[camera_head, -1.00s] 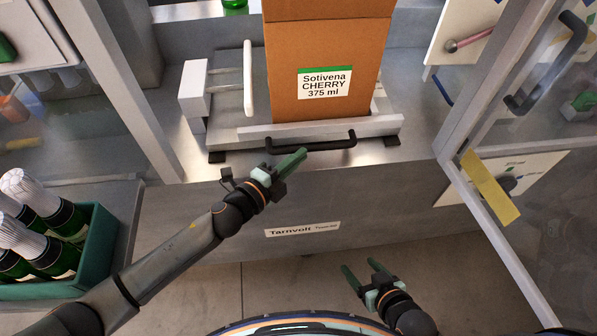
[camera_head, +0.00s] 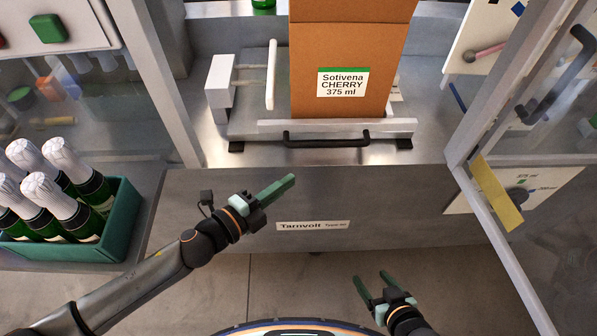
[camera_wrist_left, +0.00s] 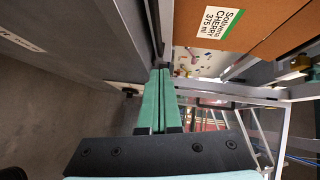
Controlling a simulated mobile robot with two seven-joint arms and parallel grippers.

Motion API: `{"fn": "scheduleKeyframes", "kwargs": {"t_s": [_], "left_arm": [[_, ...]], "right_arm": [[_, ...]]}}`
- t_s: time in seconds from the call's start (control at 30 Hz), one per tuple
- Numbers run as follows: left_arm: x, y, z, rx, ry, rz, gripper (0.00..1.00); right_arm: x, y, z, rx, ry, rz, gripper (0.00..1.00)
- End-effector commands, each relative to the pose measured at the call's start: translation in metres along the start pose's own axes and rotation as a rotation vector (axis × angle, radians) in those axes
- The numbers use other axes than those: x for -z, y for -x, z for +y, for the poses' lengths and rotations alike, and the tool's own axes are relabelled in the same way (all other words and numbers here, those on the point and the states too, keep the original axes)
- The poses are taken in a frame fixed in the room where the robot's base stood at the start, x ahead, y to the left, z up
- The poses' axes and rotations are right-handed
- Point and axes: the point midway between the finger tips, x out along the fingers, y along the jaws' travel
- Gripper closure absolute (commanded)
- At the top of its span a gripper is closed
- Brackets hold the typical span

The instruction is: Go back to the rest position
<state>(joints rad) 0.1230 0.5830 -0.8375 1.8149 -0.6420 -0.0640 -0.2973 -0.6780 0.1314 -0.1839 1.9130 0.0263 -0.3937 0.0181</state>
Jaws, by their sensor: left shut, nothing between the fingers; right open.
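My left gripper (camera_head: 276,190) is shut and empty in the head view. It is in front of the machine's grey front panel, below and apart from the black handle (camera_head: 326,140). In the left wrist view its two green fingers (camera_wrist_left: 157,100) lie together with nothing between them. My right gripper (camera_head: 374,283) is open and empty, low in the head view over the floor, with its green fingers apart.
A brown carton (camera_head: 345,45) labelled Sotivena CHERRY 375 ml stands in the machine on a plate with the black handle. A green crate (camera_head: 122,215) of foil-topped bottles stands at left. A glazed door with a yellow strip (camera_head: 497,193) stands open at right. Floor between is free.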

Motion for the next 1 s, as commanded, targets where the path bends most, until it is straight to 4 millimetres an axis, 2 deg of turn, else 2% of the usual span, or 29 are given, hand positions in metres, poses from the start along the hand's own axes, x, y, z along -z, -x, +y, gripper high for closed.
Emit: {"fn": "scheduleKeyframes", "kwargs": {"t_s": [0.1,0.33,0.47,0.53,0.67,0.8,0.9,1.0], "left_arm": [[0.000,0.009,0.000,0.000,0.000,0.001,1.00],[0.001,0.012,0.000,0.001,0.040,-0.013,1.00],[-0.002,0.020,0.006,0.002,0.259,-0.097,1.00],[-0.007,0.030,0.016,0.000,0.455,-0.179,1.00],[-0.019,0.064,0.050,-0.006,0.871,-0.376,1.00],[-0.022,0.113,0.096,-0.008,1.258,-0.594,1.00],[-0.018,0.147,0.124,-0.002,1.457,-0.722,1.00],[-0.014,0.171,0.142,0.004,1.580,-0.808,1.00]], "right_arm": [[0.000,-0.001,0.000,0.000,0.000,0.000,0.29],[0.001,0.001,0.000,0.000,0.000,0.001,0.29],[0.007,0.006,-0.001,0.000,-0.001,0.000,0.29],[0.011,0.010,-0.001,0.000,-0.001,0.000,0.29],[0.019,0.018,-0.001,0.000,-0.001,0.001,0.29],[0.026,0.024,-0.002,0.000,-0.001,0.001,0.29],[0.030,0.027,-0.002,0.000,-0.001,0.001,0.29],[0.031,0.029,-0.003,0.000,-0.001,0.001,0.29]]}}
